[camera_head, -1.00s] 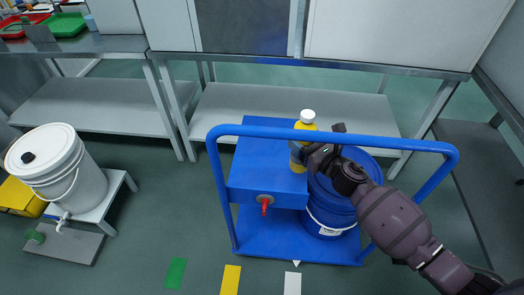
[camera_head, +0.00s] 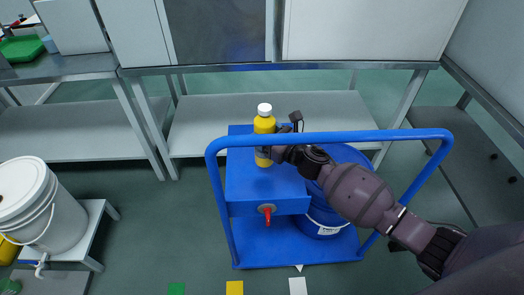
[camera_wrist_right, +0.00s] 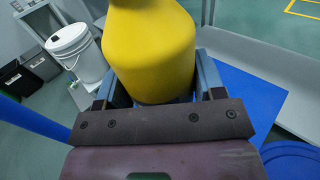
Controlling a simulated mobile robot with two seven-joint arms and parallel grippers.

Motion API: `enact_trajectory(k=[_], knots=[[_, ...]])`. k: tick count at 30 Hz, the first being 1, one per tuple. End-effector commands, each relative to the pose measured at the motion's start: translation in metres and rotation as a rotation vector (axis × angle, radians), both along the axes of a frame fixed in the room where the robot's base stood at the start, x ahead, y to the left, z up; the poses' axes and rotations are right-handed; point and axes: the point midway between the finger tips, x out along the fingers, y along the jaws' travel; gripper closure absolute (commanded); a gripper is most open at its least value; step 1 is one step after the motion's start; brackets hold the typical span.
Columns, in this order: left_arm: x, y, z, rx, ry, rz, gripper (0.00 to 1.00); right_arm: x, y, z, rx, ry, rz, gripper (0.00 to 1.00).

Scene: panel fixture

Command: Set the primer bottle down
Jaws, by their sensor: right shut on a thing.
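The primer bottle (camera_head: 264,122) is yellow with a white cap and stands upright in my right gripper (camera_head: 265,154). The gripper is shut around the bottle's lower part. In the head view the bottle is over the blue box top (camera_head: 237,180) of the blue cart. I cannot tell whether its base touches that top. In the right wrist view the yellow bottle (camera_wrist_right: 152,55) fills the space between the fingers of my right gripper (camera_wrist_right: 155,90), and its base is hidden. My left gripper is not in view.
The cart's blue handle rail (camera_head: 330,138) runs in front of the bottle, close to my right arm. A blue drum (camera_head: 342,160) stands right of the box. A red tap (camera_head: 267,215) sticks out of the box front. A grey bench (camera_head: 290,68) stands behind.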

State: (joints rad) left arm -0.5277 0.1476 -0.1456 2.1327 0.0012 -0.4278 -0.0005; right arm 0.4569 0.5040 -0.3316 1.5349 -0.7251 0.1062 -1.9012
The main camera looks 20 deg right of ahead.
Motion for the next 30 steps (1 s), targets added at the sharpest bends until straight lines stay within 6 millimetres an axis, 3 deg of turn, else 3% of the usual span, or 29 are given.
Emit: enact_trajectory(k=[1, 10, 16, 30], knots=[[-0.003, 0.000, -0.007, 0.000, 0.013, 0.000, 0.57, -0.001, 0.000, -0.014, 0.004, 0.008, -0.001, 0.71], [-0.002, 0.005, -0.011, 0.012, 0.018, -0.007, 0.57, 0.000, 0.000, -0.031, 0.002, 0.000, -0.001, 0.71], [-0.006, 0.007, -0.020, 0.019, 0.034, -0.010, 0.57, 0.000, 0.000, -0.059, 0.002, 0.005, -0.001, 0.71], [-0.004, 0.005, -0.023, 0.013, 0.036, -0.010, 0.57, 0.000, 0.000, -0.064, 0.002, -0.001, 0.000, 0.71]])
